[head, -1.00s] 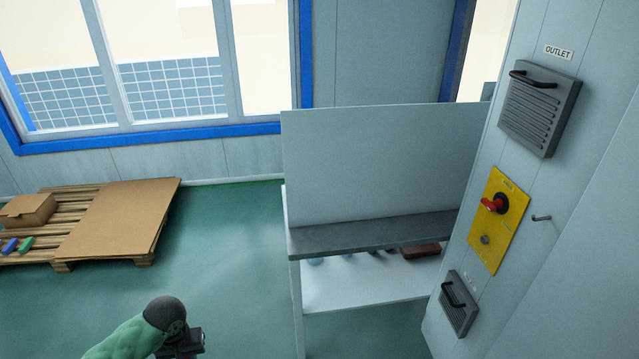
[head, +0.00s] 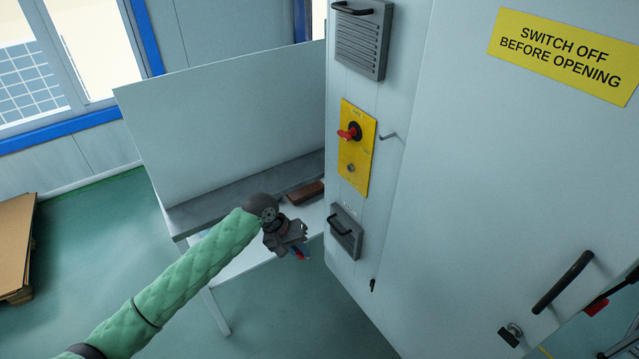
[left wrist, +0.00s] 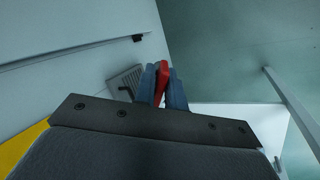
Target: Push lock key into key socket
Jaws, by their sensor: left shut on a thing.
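My left gripper (head: 298,254) comes in from the left and is shut on a small red key. In the left wrist view the red key (left wrist: 162,80) stands between the two blue-grey fingers. The yellow plate (head: 358,150) is on the narrow face of the grey cabinet. It carries a red rotary switch (head: 349,132), with a small round socket (head: 351,168) below it. The gripper is below and to the left of the plate, apart from it. The plate also shows at the lower left of the left wrist view (left wrist: 20,150). My right gripper is not in view.
A vented cover with a handle (head: 361,38) is above the plate and a smaller one (head: 345,232) below. A thin hook (head: 389,136) sticks out right of the plate. A bench (head: 240,190) with a brown block (head: 305,193) stands behind my left gripper.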

